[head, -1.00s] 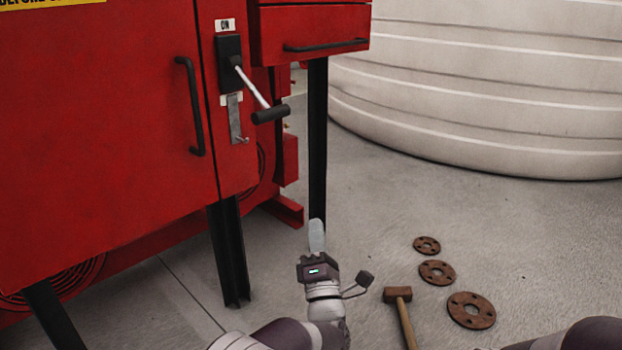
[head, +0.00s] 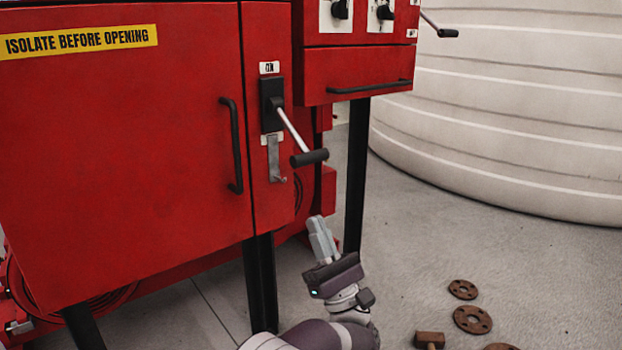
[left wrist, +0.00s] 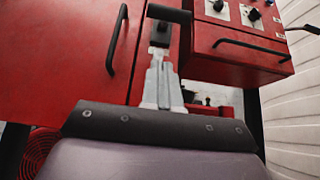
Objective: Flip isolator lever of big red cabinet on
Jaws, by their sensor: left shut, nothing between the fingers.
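The big red cabinet (head: 130,160) fills the left of the head view. Its isolator lever (head: 296,132) is a metal rod with a black grip, sloping down and to the right from a black mount (head: 271,105) under a small white label. The lever's black grip also shows in the left wrist view (left wrist: 169,13), above the fingers. My left gripper (head: 318,228) is shut and empty, pointing up, below the lever grip and apart from it. In the left wrist view its fingers (left wrist: 161,80) stand in front of the mount area. My right gripper is not in view.
A black door handle (head: 233,145) is left of the lever. A smaller red box (head: 350,75) with knobs and a drawer handle stands to the right on a black leg. A large white tank (head: 510,120) stands behind.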

